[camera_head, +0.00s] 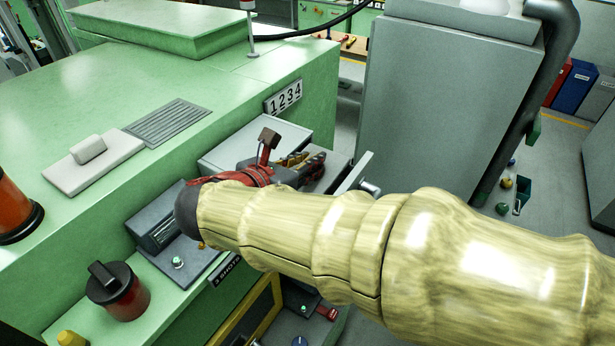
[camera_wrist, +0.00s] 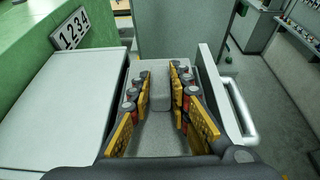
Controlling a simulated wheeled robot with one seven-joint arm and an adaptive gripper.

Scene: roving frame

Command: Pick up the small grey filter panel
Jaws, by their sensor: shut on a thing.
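The small grey filter panel (camera_wrist: 160,140) is a flat grey plate with a raised grip block, seen in the wrist view inside what looks like an open drawer. My gripper (camera_wrist: 161,72) has its yellow-padded fingers on both sides of the raised block and is shut on it. In the head view my gripper (camera_head: 303,160) reaches over the drawer beside the green machine. The panel is mostly hidden there behind my gripper and arm. I cannot tell whether the panel is lifted off the drawer floor.
The drawer front (camera_wrist: 217,95) with its bar handle (camera_wrist: 240,110) stands close on the right. A flat grey cover (camera_wrist: 65,100) lies close on the left. A larger pale panel with a handle (camera_head: 70,180) lies on the green machine (camera_head: 60,90). A grey cabinet (camera_head: 430,110) stands behind.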

